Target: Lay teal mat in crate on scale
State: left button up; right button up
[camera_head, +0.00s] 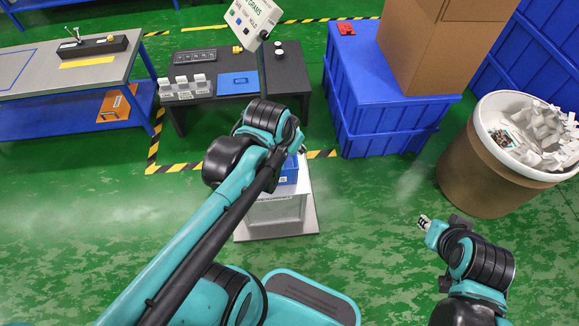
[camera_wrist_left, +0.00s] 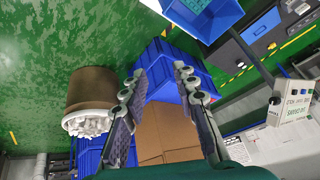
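A blue crate (camera_head: 288,172) stands on the pale scale (camera_head: 305,222) and is mostly hidden behind my left arm in the head view. In the left wrist view the blue crate (camera_wrist_left: 212,27) is at the top edge. A teal patch (camera_wrist_left: 196,6), seemingly the teal mat, shows inside it, cut off by the frame. My left gripper (camera_wrist_left: 160,70) has its two fingers apart with nothing between them; the crate lies beyond its tips. In the head view its fingers are hidden by the arm. My right gripper (camera_head: 424,222) is over the floor at right, too small to read.
A scale display (camera_head: 252,20) stands on a pole. Behind is a black table (camera_head: 290,75) with white bins. Stacked blue totes (camera_head: 390,115) bear a cardboard box (camera_head: 440,45). A brown drum (camera_head: 470,175) of white pieces stands at right. Green floor is free between scale and drum.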

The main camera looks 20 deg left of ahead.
pick_arm(q)
jog(key=s+d+n+t, duration=0.1)
jog(key=s+d+n, duration=0.1)
jog(key=s, duration=0.4)
jog(key=shift+s+d+f, duration=0.15)
jog(key=shift+f, duration=0.25)
